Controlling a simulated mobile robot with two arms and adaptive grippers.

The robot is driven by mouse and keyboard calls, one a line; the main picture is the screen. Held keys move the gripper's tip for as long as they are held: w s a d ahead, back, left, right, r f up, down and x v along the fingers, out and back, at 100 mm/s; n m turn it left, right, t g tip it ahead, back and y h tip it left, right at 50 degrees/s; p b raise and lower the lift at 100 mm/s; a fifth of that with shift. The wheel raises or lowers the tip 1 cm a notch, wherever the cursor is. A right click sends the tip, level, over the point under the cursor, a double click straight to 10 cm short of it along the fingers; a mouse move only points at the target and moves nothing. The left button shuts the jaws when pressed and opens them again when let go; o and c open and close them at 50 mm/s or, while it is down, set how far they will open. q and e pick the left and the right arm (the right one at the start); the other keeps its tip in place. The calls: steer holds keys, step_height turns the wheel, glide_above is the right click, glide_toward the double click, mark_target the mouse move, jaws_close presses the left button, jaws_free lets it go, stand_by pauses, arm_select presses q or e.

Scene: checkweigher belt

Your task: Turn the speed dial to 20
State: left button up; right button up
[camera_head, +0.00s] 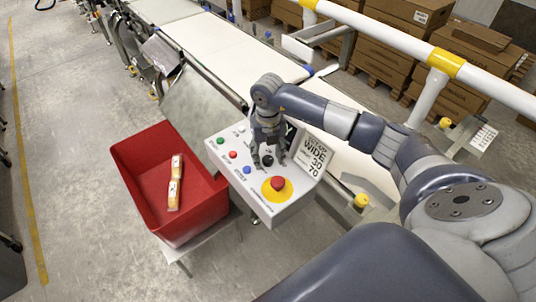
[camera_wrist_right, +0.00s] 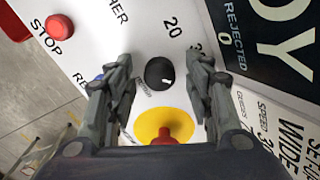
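The black speed dial (camera_wrist_right: 159,72) is a round knob on the white control panel (camera_wrist_right: 95,38), with a short white mark on its lower right part. A printed 20 (camera_wrist_right: 172,26) stands above the dial in the right wrist view, and another number to its right is partly hidden by a finger. My right gripper (camera_wrist_right: 162,66) is open, with one finger on each side of the dial and a visible gap to both. In the head view my right gripper (camera_head: 269,161) is over the panel (camera_head: 224,145). My left gripper is not in view.
A red stop button on a yellow base (camera_head: 278,187) sits close to the gripper. Small coloured buttons (camera_head: 233,155) lie to its left. A placard (camera_head: 317,160) reading WIDE, 30 and 70 stands at the right. A red bin (camera_head: 150,185) with packs is left; the conveyor (camera_head: 215,42) runs behind.

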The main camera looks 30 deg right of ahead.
steer(key=c, duration=1)
steer(key=n+b, duration=0.2)
steer(key=n, duration=0.1)
steer(key=shift+f+b, duration=0.15)
steer(key=shift+b, duration=0.25)
steer(key=n+b, duration=0.4)
steer(key=n, duration=0.1)
steer(key=n+b, duration=0.3)
steer(key=n, duration=0.2)
steer(key=shift+n+b, duration=0.4)
steer(key=n, duration=0.1)
steer(key=n+b, duration=0.2)
steer(key=n, duration=0.1)
steer(key=shift+r, duration=0.25)
